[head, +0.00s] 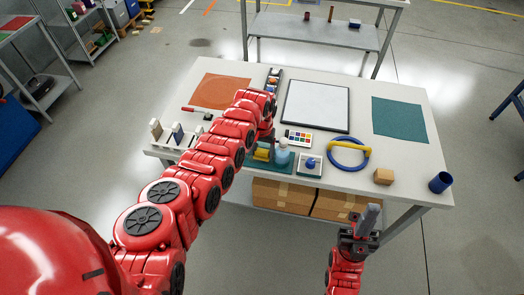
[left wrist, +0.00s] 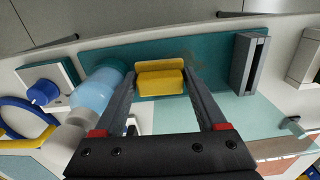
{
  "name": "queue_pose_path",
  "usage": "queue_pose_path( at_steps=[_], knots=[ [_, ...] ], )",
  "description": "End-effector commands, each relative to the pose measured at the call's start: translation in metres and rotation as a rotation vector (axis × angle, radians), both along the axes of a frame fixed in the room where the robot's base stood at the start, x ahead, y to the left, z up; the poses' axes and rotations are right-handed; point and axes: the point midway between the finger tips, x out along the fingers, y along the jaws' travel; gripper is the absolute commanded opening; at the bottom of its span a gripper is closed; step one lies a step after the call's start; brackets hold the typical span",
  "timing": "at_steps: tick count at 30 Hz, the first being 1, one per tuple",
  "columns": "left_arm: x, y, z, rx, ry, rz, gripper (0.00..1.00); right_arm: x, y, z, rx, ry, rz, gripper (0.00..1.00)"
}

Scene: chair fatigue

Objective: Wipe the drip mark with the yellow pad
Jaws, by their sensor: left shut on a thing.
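The yellow pad (left wrist: 160,80) sits between the fingertips of my left gripper (left wrist: 160,84) in the left wrist view, at the teal tray (left wrist: 215,45). In the head view the yellow pad (head: 261,155) shows just beyond my left arm's end, left of the pale blue bottle (head: 282,155). My left gripper is shut on the pad; its fingers are mostly hidden in the head view. I cannot make out the drip mark for certain; a faint dark smudge shows on the tray beside the pad. My right gripper (head: 369,213) is off the table's front edge, its finger gap unclear.
A blue-knobbed white block (head: 310,165) and a blue ring with a yellow bar (head: 349,153) stand right of the bottle. A grey slotted holder (left wrist: 249,62) is close to the left gripper.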

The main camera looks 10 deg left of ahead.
Motion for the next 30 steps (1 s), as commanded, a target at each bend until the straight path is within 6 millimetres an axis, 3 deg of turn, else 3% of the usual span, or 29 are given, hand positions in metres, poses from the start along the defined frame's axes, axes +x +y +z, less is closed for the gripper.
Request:
queue_pose_path(
  at_steps=[30],
  knots=[
    [0.0,0.0,-0.013,0.0,0.0,0.0,0.21,0.0,0.0,-0.012,0.0,0.0,0.0,0.0]
  ],
)
